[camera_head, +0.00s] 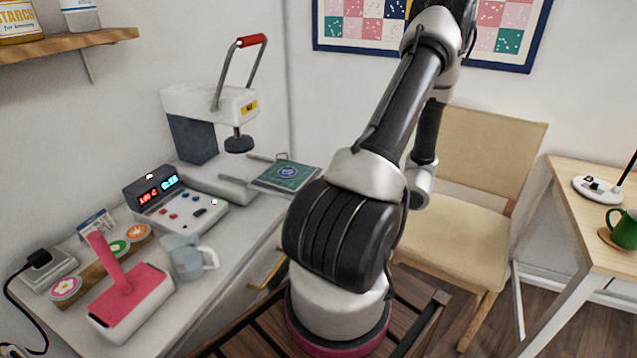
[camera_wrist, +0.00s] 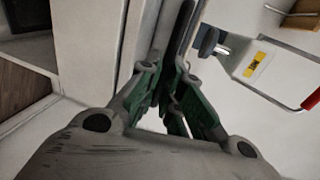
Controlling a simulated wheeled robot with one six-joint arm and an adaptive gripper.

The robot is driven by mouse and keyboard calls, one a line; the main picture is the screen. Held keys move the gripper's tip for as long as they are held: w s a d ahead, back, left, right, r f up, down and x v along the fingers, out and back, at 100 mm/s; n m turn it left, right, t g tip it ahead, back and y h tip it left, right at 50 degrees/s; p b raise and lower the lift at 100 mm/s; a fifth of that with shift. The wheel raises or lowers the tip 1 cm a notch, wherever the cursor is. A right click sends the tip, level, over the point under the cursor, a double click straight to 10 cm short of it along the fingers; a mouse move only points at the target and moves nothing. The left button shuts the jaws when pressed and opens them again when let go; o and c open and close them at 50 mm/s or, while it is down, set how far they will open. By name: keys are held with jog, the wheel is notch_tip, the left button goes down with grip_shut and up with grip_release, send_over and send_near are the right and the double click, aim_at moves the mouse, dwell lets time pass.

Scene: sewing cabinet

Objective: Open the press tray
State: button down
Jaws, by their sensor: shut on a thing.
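The heat press (camera_head: 212,103) stands at the back of the counter, with its red-gripped lever raised and its dark round platen (camera_head: 239,143) above the base. The press tray (camera_head: 286,174), a green patterned plate with a blue emblem, sits to the right of the platen. Its right side is near my arm. In the wrist view, my gripper (camera_wrist: 178,100) is shut at the end of a dark plate seen edge-on, which looks like the press tray (camera_wrist: 181,32). The exact part held is hidden between the fingers. In the head view my arm hides the gripper.
A control box (camera_head: 172,200) with a lit display stands in front of the press. A chair (camera_head: 470,190) and a side table (camera_head: 567,200) stand at the right.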

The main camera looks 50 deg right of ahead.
jog(key=shift+s, duration=0.1)
jog(key=c, duration=1.6)
grip_release()
jog(key=shift+o, duration=0.2)
jog(key=v, duration=1.2)
